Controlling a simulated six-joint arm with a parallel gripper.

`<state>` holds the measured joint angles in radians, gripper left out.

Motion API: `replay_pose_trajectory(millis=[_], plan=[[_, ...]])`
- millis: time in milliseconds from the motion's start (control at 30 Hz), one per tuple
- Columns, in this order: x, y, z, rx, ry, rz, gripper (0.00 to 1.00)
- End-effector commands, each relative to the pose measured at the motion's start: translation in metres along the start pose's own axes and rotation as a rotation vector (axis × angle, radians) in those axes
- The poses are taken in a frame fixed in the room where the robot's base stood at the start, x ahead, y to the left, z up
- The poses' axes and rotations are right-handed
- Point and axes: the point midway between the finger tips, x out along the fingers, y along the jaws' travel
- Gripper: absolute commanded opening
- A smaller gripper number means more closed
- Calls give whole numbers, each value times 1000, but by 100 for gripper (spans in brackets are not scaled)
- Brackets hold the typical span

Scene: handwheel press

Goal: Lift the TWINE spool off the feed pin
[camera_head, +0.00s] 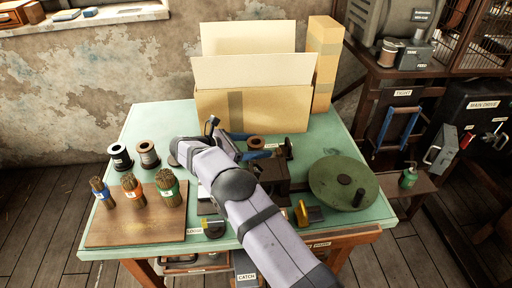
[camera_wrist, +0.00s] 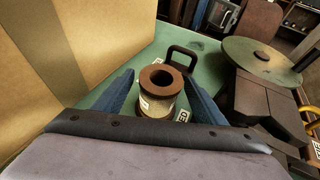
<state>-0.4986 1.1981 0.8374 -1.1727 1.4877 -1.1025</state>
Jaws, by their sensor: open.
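A spool with brown flanges and a pale winding (camera_wrist: 158,92) stands upright on the green table in the wrist view. Its top hole looks empty from above, and a small white tag on its side is too small to read. In the head view its brown top (camera_head: 256,141) shows behind my wrist, with its lower part hidden. My gripper (camera_wrist: 160,77) is open, with one blue finger on each side of the spool. Gaps show between fingers and spool. The gripper also shows in the head view (camera_head: 252,146). I cannot make out the feed pin.
An open cardboard box (camera_head: 255,108) stands just behind the spool. A dark metal press body (camera_head: 291,172) and a green handwheel (camera_head: 343,183) lie to the right. Two other spools (camera_head: 120,157) (camera_head: 148,154) and a wooden board with brushes (camera_head: 120,234) are at left. A dark handle (camera_wrist: 182,56) rises beyond the spool.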

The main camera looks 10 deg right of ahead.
Motion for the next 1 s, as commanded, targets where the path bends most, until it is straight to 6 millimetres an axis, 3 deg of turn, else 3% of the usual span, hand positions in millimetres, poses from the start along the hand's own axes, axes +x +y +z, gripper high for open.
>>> replay_pose_trajectory(millis=[267,400,467,767,1000], plan=[[2,0,0,0,0,1,63],[2,0,0,0,0,1,29],[2,0,0,0,0,1,18],[1,0,2,2,0,2,19],[-8,1,23,5,0,4,19]])
